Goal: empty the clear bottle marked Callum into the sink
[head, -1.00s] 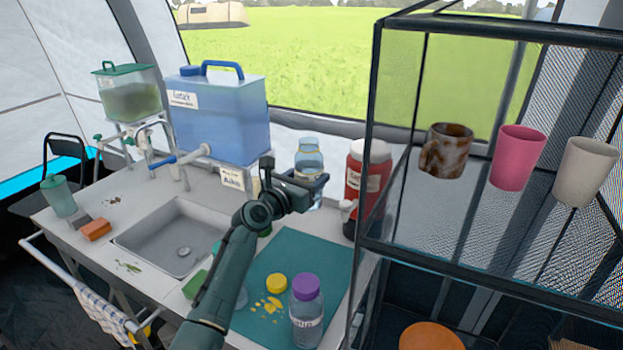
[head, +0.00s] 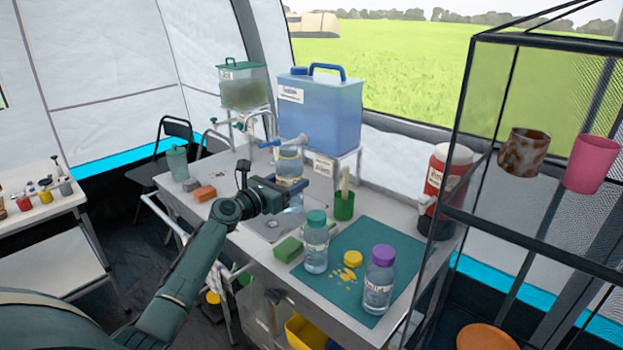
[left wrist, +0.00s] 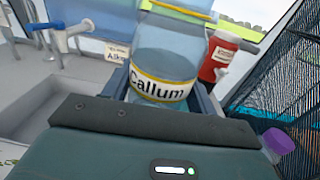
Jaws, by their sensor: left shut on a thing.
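The clear bottle marked Callum (head: 290,166) is held upright in my left gripper (head: 288,188). Its yellow-edged label faces the left wrist camera (left wrist: 160,88), and my gripper (left wrist: 165,100) has a finger on each side of it. Clear, bluish liquid seems to be inside. Its mouth is cut off in the wrist view, and I cannot tell from the head view whether it is open. The sink (head: 268,226) is a grey basin in the counter, partly hidden by my gripper; the bottle appears above its far right part. My right gripper is not in view.
A blue water tank (head: 325,112) with a tap stands behind the sink. A teal-lidded bottle (head: 315,248), a purple-lidded bottle (head: 379,280) and a yellow lid (head: 352,258) are on or by the teal mat (head: 400,255). A green cup (head: 344,206) and red jug (head: 445,185) stand farther back.

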